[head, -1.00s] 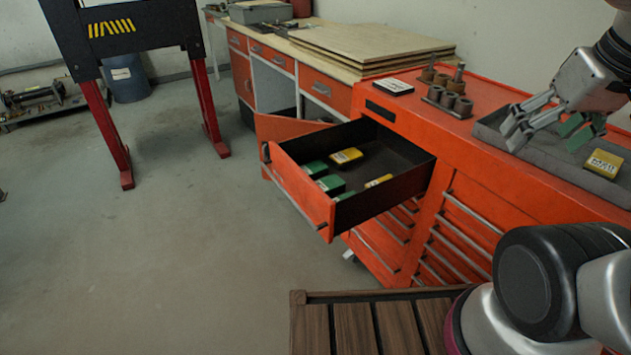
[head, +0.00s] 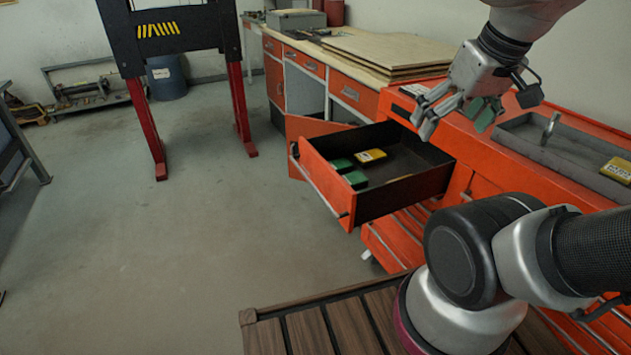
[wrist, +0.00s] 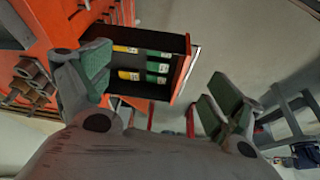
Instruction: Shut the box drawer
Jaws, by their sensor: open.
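The box drawer (head: 345,200) is pulled well out of the orange tool cabinet (head: 500,150) in the head view. It holds green boxes (head: 355,179) and a yellow box (head: 370,155). My gripper (head: 450,122) is open and empty, above and to the right of the drawer's back end, with a gap below it. In the wrist view the drawer (wrist: 182,74) shows between and beyond the open fingers, with green and yellow boxes inside. Part of the drawer's right rear is near my gripper in the head view.
A grey tray (head: 575,150) with a yellow box (head: 617,170) lies on the cabinet top. An orange bench with wooden boards (head: 385,48) stands behind. A cabinet door (head: 308,130) hangs open behind the drawer. The floor (head: 190,240) left of the drawer is clear.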

